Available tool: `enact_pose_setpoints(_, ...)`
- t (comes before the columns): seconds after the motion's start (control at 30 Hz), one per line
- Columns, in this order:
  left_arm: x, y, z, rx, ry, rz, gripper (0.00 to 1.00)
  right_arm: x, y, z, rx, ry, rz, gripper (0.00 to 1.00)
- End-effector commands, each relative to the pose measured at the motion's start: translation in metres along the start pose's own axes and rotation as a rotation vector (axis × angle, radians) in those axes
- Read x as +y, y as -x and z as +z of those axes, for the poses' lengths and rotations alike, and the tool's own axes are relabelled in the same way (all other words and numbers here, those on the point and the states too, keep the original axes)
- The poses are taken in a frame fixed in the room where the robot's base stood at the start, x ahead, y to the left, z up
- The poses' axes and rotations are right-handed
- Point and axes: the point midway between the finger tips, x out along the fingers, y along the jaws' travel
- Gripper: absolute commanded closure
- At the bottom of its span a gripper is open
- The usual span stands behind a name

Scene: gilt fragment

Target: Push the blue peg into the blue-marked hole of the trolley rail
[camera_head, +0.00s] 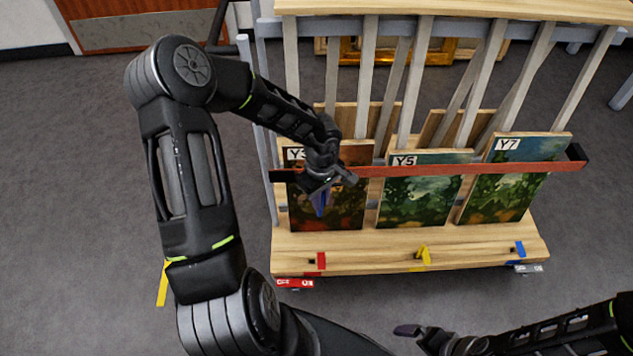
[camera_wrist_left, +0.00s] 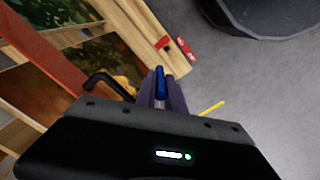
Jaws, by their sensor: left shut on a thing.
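The blue peg (camera_wrist_left: 160,82) is between the fingers of my left gripper (camera_wrist_left: 161,92) in the left wrist view. In the head view my left gripper (camera_head: 321,200) is shut on it, in front of the left painting and above the trolley's base. The trolley rail (camera_head: 400,262) is the wooden front edge of that base. The blue mark (camera_head: 520,249) is near its right end, well apart from the peg. The hole itself is too small to make out. My right gripper (camera_head: 422,334) is low in the head view, below the trolley; its jaws are unclear.
Along the rail are a red mark (camera_head: 321,261) on the left and a yellow piece (camera_head: 424,252) in the middle. A red bar (camera_head: 450,169) crosses the paintings, labelled Y5 (camera_head: 425,190) and Y7 (camera_head: 510,180) at centre and right. Grey floor (camera_head: 80,220) lies open at left.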

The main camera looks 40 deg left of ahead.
Motion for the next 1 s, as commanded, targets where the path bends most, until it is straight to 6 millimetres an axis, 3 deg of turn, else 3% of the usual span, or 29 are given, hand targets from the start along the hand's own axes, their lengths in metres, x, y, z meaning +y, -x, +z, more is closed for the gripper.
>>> enact_pose_setpoints(0.1, 0.032, 0.048, 0.009, 0.005, -0.155, 0.009, 1.00, 0.000, 0.000, 0.000, 0.000, 0.000, 0.000, 0.00)
enact_pose_setpoints(0.23, 0.060, 0.110, 0.033, 0.006, -0.373, 0.009, 1.00, 0.000, 0.000, 0.000, 0.000, 0.000, 0.000, 0.00)
enact_pose_setpoints(0.4, 0.076, 0.182, 0.073, 0.005, -0.640, 0.007, 1.00, 0.000, 0.000, 0.000, 0.000, 0.000, 0.000, 0.00)
enact_pose_setpoints(0.5, 0.077, 0.208, 0.089, 0.003, -0.744, 0.004, 1.00, 0.000, 0.000, 0.000, 0.000, 0.000, 0.000, 0.00)
enact_pose_setpoints(0.63, 0.076, 0.222, 0.099, 0.002, -0.805, 0.001, 1.00, 0.000, 0.000, 0.000, 0.000, 0.000, 0.000, 0.00)
enact_pose_setpoints(0.87, 0.076, 0.223, 0.099, 0.001, -0.809, 0.000, 1.00, 0.000, 0.000, 0.000, 0.000, 0.000, 0.000, 0.00)
enact_pose_setpoints(1.0, 0.076, 0.222, 0.099, 0.001, -0.808, 0.001, 1.00, 0.000, 0.000, 0.000, 0.000, 0.000, 0.000, 0.11)
